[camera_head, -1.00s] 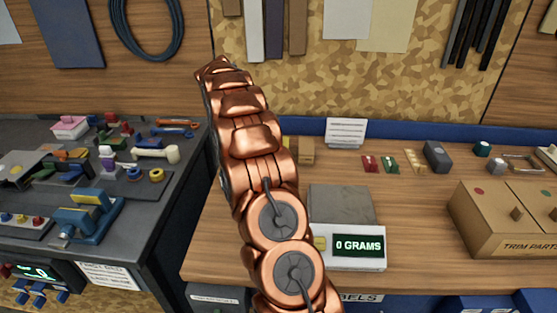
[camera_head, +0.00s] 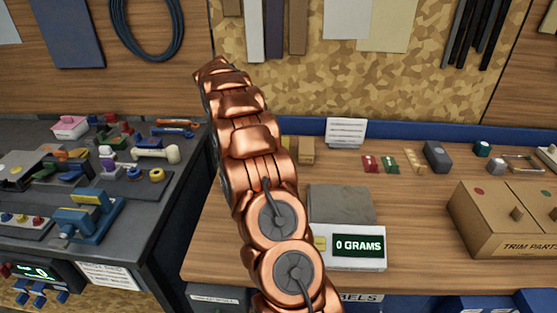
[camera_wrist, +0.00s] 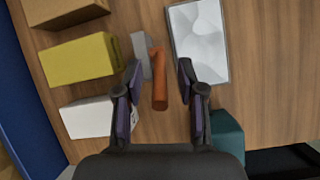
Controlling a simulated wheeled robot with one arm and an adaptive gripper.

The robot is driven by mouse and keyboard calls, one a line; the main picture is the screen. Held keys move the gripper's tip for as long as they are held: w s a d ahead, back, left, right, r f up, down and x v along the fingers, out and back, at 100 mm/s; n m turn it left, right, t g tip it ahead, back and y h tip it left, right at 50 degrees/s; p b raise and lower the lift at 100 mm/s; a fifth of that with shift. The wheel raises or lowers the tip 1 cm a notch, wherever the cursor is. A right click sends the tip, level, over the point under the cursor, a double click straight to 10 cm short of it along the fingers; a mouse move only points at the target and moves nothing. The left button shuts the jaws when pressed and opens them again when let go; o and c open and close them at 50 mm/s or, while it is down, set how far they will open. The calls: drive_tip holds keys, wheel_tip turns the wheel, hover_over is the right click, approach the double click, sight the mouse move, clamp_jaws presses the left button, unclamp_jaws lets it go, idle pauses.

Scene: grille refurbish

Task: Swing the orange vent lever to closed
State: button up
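The orange vent lever (camera_wrist: 160,85) shows in the wrist view as a short orange bar, pointing down the picture. Its upper end meets a small grey block (camera_wrist: 141,55) on the wooden bench. My gripper (camera_wrist: 159,72) is open, with one dark finger on each side of the lever. Gaps show between the lever and both fingers, so it is not gripped. In the head view my copper arm hides the lever and my gripper.
In the wrist view a yellow block (camera_wrist: 80,60) and a white block (camera_wrist: 88,117) lie left, a pale marbled panel (camera_wrist: 200,42) upper right, and a teal object (camera_wrist: 228,132) lower right. In the head view, a scale (camera_head: 345,247) and a trim parts box (camera_head: 510,240) stand on the bench.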

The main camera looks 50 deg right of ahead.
drive_tip(key=p+v, duration=0.5)
drive_tip(key=v, duration=0.4)
idle(1.0)
idle(0.6)
